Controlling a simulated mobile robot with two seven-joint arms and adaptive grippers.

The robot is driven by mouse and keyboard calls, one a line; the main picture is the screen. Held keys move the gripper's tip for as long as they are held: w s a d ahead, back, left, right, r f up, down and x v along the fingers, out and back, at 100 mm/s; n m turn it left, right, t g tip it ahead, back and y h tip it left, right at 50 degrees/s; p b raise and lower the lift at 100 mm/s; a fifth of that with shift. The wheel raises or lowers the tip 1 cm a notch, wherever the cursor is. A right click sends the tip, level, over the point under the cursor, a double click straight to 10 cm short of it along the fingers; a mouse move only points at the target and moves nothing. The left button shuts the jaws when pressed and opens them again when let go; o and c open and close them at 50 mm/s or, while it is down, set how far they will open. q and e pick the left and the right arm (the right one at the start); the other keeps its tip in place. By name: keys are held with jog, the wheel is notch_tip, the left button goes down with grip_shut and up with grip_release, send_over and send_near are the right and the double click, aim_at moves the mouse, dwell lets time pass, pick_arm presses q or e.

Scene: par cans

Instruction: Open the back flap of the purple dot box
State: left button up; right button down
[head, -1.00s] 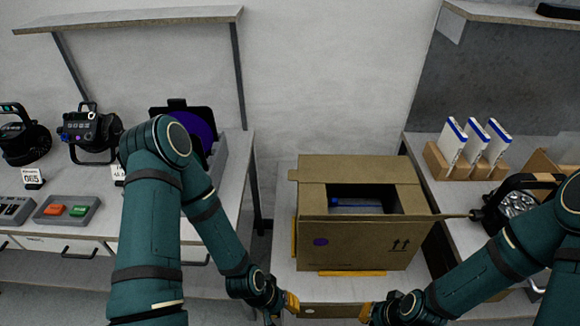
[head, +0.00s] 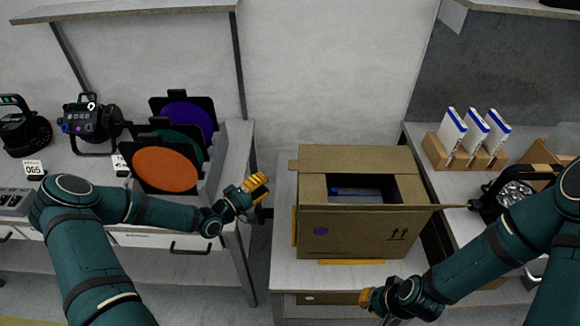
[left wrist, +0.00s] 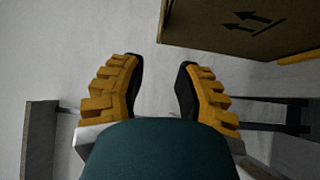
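The purple dot box (head: 365,237) is a brown cardboard box with a purple dot on its front, standing on a small table in the head view. Its back flap (head: 355,159) lies across the rear of the top. A side flap sticks out to the right, and the opening shows something blue inside. My left gripper (head: 257,186) is left of the box, apart from it. In the left wrist view its fingers (left wrist: 160,90) are spread with nothing between them, and part of the box (left wrist: 245,25) shows at upper right. My right gripper (head: 368,300) is low in front of the box; its opening is unclear.
A left bench holds a grey rack (head: 215,165) with orange, green and purple round filters, and black lamps (head: 90,122). A right bench holds a wooden holder (head: 464,158) with white-blue packets and another lamp (head: 510,192). A gap separates the left bench from the box table (head: 285,270).

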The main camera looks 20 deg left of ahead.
aim_at(290, 166)
pick_arm(q)
jog(key=x, duration=1.1)
jog(key=shift+w+d+f, duration=0.1)
jog(key=shift+w+d, duration=0.1)
jog(key=shift+w, duration=0.15)
jog(key=shift+c, duration=0.4)
grip_shut()
